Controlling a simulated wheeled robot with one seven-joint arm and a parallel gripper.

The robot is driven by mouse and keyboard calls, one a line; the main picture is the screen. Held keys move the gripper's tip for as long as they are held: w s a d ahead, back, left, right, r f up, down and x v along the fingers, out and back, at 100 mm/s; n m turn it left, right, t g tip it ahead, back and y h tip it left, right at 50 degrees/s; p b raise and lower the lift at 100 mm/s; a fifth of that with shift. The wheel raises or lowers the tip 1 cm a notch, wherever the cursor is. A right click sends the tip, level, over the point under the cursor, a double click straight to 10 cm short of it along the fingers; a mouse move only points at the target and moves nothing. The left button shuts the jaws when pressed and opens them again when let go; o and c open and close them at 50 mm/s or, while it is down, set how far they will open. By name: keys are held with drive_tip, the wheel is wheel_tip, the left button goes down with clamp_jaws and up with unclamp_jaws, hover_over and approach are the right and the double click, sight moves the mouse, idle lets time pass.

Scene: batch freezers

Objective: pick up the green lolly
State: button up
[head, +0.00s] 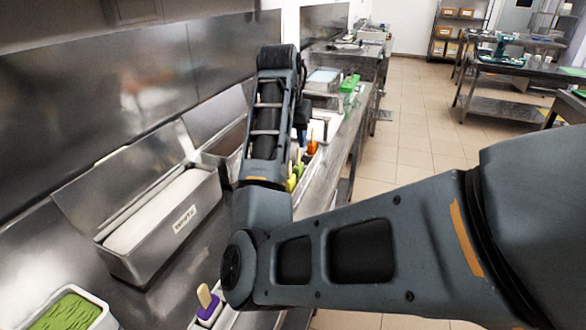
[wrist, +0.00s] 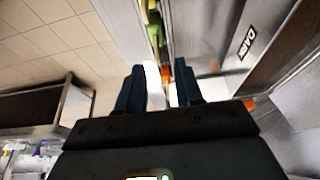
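The green lolly (head: 291,183) shows partly in the head view, at the right edge of my forearm, in a row of coloured lollies along the counter's front edge. A green shape that looks like it is at the top centre of the wrist view (wrist: 154,34), beyond the fingertips. My gripper (wrist: 160,72) is open, its two dark fingers apart, with no lolly clearly held between them. A white strip and a bit of orange show in the gap behind. In the head view my arm hides most of the gripper.
An orange lolly (head: 312,147) stands farther along the row, and a purple one (head: 208,308) stands nearer. A steel bin marked WHITE (head: 165,225) and a tub of green ice cream (head: 68,312) are at left.

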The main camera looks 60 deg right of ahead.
sight(298, 149)
drive_tip(key=shift+b+x, duration=2.95)
drive_tip(key=shift+x, duration=0.55)
drive_tip(key=shift+s+d+r, duration=0.1)
drive_tip(key=shift+s+r, duration=0.05)
drive_tip(key=shift+s, duration=0.05)
clamp_jaws()
